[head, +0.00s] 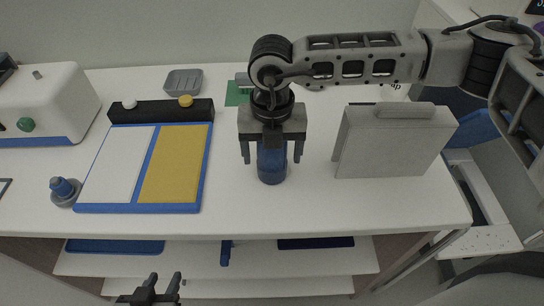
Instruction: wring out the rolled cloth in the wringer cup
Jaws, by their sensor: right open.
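My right gripper (271,160) points down with its fingers apart, one on each side of a dark blue cylinder (272,167) that stands upright on the white table. The cylinder may be the wringer cup; the gripper body hides its top, and no rolled cloth shows clearly there. A small blue piece (62,187) sits in a round grey base (65,199) at the table's left front; I cannot tell what it is. My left gripper (162,286) is at the bottom edge, in front of the table and away from these things. Its jaws are only partly seen.
A blue-framed board (155,126) with white and yellow panels lies left of the cylinder. A grey case (390,145) stands to its right. A white machine (45,105) is at the left, a grey dish (183,80) behind. The table front (330,215) is clear.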

